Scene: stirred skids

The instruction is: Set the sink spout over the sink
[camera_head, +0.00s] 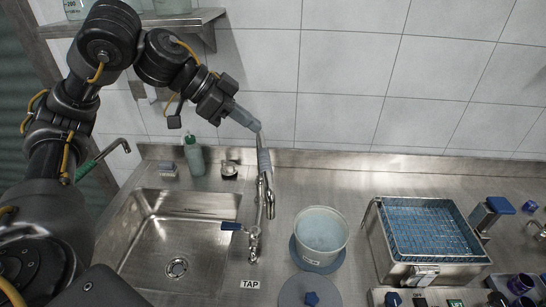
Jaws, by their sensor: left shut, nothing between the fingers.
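The metal sink (140,232) is set into the counter at the left, and its basin looks empty. My right gripper is not in view.
A white bucket (321,230) stands right of the tap, with a grey lid (309,294) in front. A metal bath with a blue rack (425,228) is farther right. A green bottle (194,156) stands behind the sink. A shelf (135,23) hangs at upper left.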

